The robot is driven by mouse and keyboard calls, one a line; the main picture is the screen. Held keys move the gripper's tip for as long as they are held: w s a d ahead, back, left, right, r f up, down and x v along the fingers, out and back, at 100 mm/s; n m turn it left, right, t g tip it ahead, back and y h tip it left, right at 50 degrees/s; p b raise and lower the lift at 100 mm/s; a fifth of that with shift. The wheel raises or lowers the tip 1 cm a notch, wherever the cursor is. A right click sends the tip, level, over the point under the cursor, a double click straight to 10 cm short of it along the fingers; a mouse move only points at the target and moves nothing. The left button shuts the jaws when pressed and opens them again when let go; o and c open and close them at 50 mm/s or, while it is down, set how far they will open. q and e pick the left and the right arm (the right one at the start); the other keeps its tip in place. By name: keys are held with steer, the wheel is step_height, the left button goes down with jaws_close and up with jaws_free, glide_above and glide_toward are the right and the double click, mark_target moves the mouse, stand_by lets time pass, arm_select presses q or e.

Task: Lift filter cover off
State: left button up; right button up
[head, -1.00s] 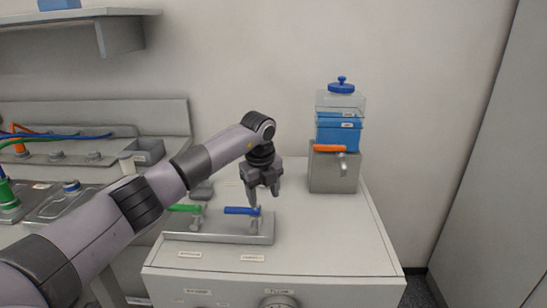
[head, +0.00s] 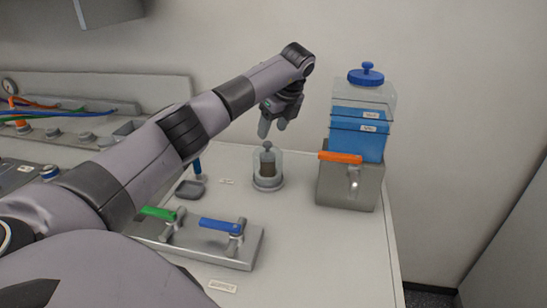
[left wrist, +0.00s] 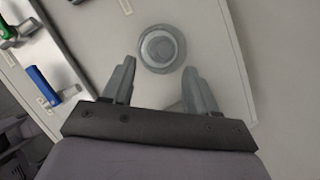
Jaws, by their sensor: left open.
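The filter housing (head: 268,169) stands upright on the cabinet top, a clear cylinder with a dark filter inside and a grey knobbed cover (head: 267,147) on top. In the left wrist view the round cover (left wrist: 161,48) is seen from above, just beyond the fingertips. My left gripper (head: 273,128) is open and empty, above the cover and apart from it. Its two spread fingers also show in the left wrist view (left wrist: 158,75). My right gripper is not in view.
A valve plate with a green handle (head: 158,213) and a blue handle (head: 221,226) lies in front. A blue tank with a clear top (head: 361,120) stands on a grey block with an orange handle (head: 340,157) at right. A small grey tray (head: 190,188) lies left of the housing.

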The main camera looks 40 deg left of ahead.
mark_target(267, 142)
arm_select(q)
steer(key=shift+w+p+x, duration=0.15)
steer(key=shift+p+x, duration=0.1)
steer(key=shift+x, duration=1.3)
steer(key=shift+w+p+x, duration=0.2)
steer(key=shift+p+x, duration=0.05)
steer(key=shift+x, duration=1.3)
steer(key=shift+a, duration=0.1)
steer(key=shift+r, duration=0.1)
jaws_close()
